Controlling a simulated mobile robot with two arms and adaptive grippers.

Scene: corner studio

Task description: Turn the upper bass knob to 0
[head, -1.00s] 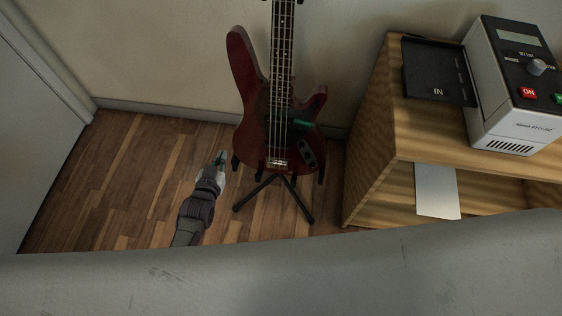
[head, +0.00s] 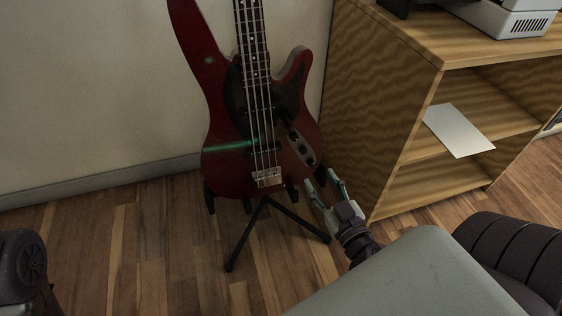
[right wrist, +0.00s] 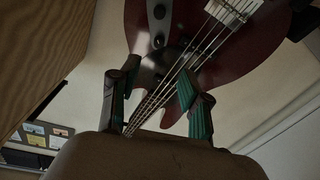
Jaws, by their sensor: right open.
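The dark red bass (head: 222,120) leans upright on a black stand by the wall. My right gripper (head: 322,184) is open and empty, just below and right of the plate, apart from the knobs. In the right wrist view the fingers (right wrist: 155,95) stand wide apart before the bass body (right wrist: 180,18), with knobs (right wrist: 157,41) above and between them. My left gripper is not in view.
A wooden shelf unit (head: 385,110) stands close to the right of the bass, with a white sheet (head: 458,130) on its middle shelf. The stand's legs (head: 250,235) spread over the wood floor. The floor left of the stand is clear.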

